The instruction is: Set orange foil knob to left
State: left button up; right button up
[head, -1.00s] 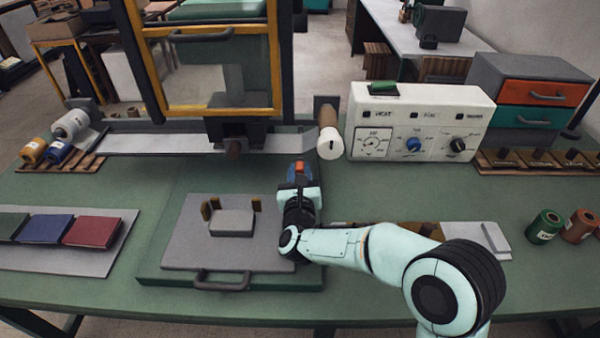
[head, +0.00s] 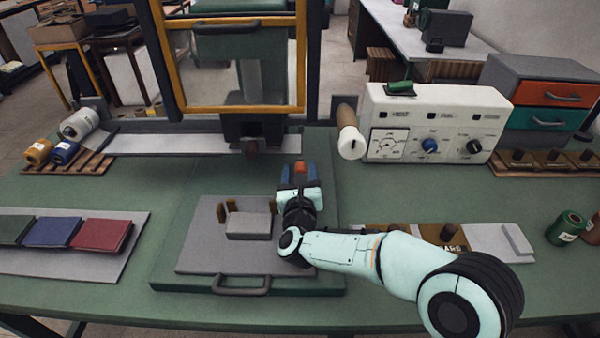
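The pale control box (head: 440,122) stands at the back right of the table. On its front are a dial (head: 388,143), a blue knob (head: 429,145) and a black knob (head: 474,146). The small labels are hard to read, and I see no clearly orange knob on this panel. My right gripper (head: 299,170) is above the press base, left of and nearer than the box, touching no knob. Its bluish fingers look parted, with a small orange-red patch between them that I cannot identify. My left gripper is not in view.
The press frame (head: 235,108) stands behind the base plate (head: 200,258). A pale roll (head: 351,142) sits just left of the control box. A drawer unit (head: 540,92) is to its right. Green table shows bare in front of the box.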

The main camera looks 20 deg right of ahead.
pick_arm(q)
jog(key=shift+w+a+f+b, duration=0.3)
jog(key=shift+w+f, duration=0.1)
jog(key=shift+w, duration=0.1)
pick_arm(e)
jog(key=v, duration=1.3)
jog(key=shift+s+a, duration=0.1)
jog(key=shift+s, duration=0.05)
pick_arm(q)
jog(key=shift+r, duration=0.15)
pick_arm(e)
jog(key=shift+r, duration=0.1)
